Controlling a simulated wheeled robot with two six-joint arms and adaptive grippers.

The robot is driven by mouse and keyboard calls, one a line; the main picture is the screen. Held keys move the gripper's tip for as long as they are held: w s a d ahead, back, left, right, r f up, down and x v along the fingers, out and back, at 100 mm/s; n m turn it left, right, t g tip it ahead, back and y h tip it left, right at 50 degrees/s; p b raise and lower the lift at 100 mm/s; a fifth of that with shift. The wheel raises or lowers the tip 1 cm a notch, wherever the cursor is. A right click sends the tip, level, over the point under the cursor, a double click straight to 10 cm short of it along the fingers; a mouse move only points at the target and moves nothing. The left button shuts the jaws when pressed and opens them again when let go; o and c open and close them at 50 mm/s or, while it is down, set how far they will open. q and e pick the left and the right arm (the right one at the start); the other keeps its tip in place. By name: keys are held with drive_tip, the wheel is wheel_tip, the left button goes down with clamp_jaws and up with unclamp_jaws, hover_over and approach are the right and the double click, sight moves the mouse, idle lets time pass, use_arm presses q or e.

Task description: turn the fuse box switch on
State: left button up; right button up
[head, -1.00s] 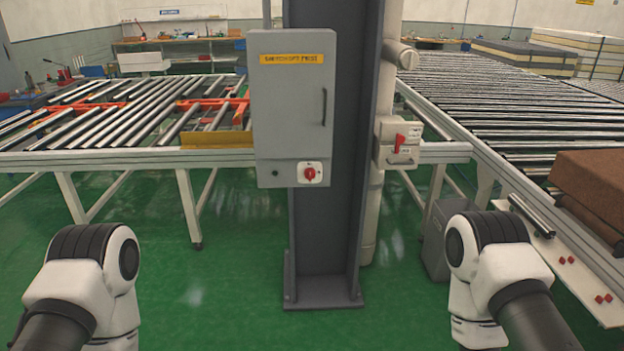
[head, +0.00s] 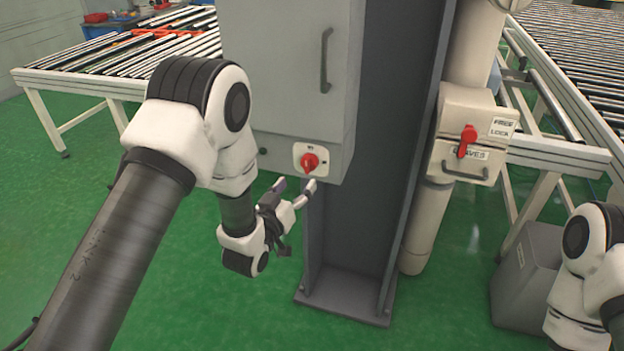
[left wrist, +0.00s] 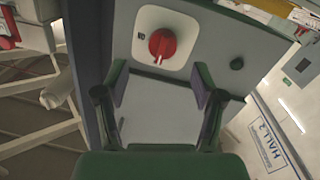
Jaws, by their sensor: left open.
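The grey fuse box (head: 285,75) hangs on the dark steel column, with its handle at the right of its door. Its red rotary switch (head: 309,162) sits on a white plate at the box's lower edge. The switch also shows in the left wrist view (left wrist: 162,44), its pale mark pointing down beside a label too small to read surely. My left gripper (head: 296,186) is open and empty, just below and left of the switch and apart from it. In the left wrist view its fingers (left wrist: 158,90) stand to either side below the switch. My right gripper is out of view.
A box with a red lever (head: 467,140) is mounted right of the dark column (head: 380,150). Roller conveyors stand at the left (head: 130,50) and right (head: 570,60). A grey bin (head: 528,275) stands on the green floor at the right.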

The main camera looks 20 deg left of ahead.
sight(305, 167)
use_arm(q)
drive_tip(key=w, duration=0.2)
drive_tip(key=w+p, duration=0.1)
drive_tip(key=w, duration=0.4)
drive_tip(key=shift+w+d+r+p, duration=0.25)
drive_tip(key=shift+w+p, duration=0.05)
drive_tip(key=shift+p, duration=0.1)
drive_tip(key=shift+s+a, duration=0.1)
drive_tip(key=shift+a, duration=0.1)
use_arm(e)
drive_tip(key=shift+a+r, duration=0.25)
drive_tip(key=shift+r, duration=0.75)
use_arm(q)
drive_tip(key=c, duration=1.2)
